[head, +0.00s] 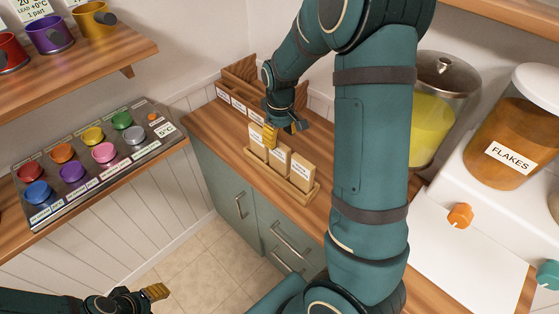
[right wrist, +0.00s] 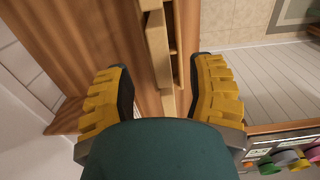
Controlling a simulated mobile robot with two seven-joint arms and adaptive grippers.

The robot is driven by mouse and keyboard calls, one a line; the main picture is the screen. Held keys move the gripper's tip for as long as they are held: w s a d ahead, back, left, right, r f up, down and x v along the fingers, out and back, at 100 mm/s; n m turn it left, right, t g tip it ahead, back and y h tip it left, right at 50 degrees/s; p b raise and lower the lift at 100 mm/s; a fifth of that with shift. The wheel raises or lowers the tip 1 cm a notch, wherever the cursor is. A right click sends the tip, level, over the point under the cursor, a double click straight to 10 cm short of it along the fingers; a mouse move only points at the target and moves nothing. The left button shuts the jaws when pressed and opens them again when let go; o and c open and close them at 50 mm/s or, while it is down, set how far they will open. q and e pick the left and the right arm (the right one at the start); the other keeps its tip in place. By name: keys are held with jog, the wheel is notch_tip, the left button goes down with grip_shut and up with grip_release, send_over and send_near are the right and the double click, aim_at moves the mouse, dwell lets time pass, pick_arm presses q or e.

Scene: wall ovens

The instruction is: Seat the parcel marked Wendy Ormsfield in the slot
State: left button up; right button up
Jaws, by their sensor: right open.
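Several tan parcels with white labels stand upright in a row in a wooden holder (head: 298,190) on the counter. Two show clearly, a middle parcel (head: 278,161) and a right parcel (head: 301,170); one more is partly behind my gripper. The names are too small to read. My right gripper (head: 283,132) is open just above the row's far-left end. In the right wrist view its yellow fingers (right wrist: 164,92) are apart, with a pale wooden-looking edge between them. A wooden sorter with labelled slots (head: 243,103) stands behind. My left gripper (head: 150,293) is low at the left, its jaws unclear.
My right arm hides part of the counter. A lidded container of yellow stuff (head: 432,125) and a FLAKES jar (head: 505,140) stand right. A panel of coloured cups (head: 95,160) is on the left, below a shelf (head: 90,75).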

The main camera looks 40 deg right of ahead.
aim_at(279, 144)
notch_tip(279, 144, down, 4)
jog(key=shift+r, duration=0.1)
jog(key=shift+a, duration=0.1)
grip_shut()
